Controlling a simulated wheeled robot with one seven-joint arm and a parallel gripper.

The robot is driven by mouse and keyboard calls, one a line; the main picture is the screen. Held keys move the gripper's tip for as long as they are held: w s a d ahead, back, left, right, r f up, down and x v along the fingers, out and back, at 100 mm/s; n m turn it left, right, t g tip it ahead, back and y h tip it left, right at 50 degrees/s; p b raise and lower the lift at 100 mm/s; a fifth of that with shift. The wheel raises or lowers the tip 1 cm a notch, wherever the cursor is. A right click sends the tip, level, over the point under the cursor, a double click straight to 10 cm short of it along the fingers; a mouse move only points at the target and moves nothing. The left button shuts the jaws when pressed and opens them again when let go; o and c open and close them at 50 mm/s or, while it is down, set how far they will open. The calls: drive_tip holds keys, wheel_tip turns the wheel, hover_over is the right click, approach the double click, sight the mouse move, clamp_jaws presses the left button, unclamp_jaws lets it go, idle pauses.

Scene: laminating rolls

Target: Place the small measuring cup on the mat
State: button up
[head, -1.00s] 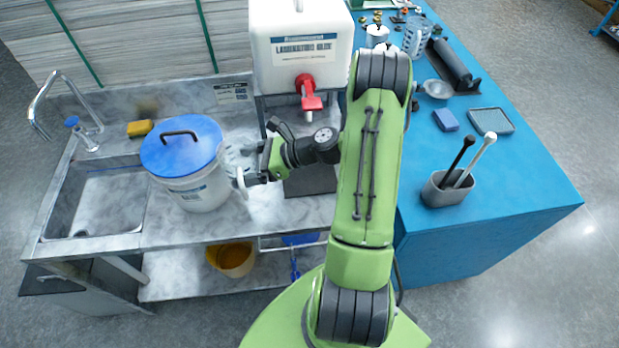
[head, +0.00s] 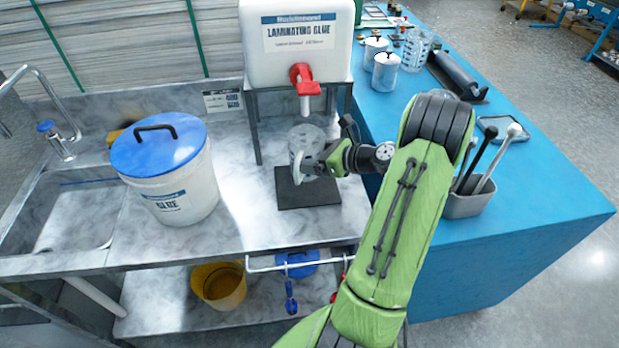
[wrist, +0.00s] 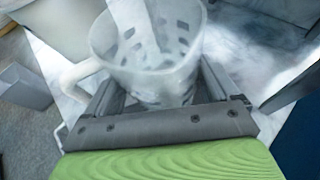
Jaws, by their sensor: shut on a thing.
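The small measuring cup (head: 303,140) is clear with grey markings and a pale handle. My gripper (head: 322,162) is shut on it. In the head view the cup is upright, over the back part of the dark square mat (head: 310,197), below the red tap. I cannot tell whether its base touches the mat. In the wrist view the cup (wrist: 150,60) sits between the fingers, its handle out to the left.
The glue tank (head: 297,45) with its red tap (head: 304,82) stands on a metal frame just behind the cup. A white bucket with a blue lid (head: 160,144) is on the left. The marble counter between bucket and mat is clear. A blue table (head: 500,232) is on the right.

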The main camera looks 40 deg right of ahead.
drive_tip(key=shift+f+b, duration=0.5)
drive_tip(key=shift+f, duration=1.7)
drive_tip(key=shift+f, duration=0.1)
drive_tip(key=o, duration=0.9)
drive_tip(key=shift+s+d+r, duration=0.1)
drive_tip(key=shift+s+r, duration=0.2)
drive_tip(key=p+v, duration=0.2)
drive_tip(key=v, duration=0.9)
drive_tip(key=shift+s, duration=0.2)
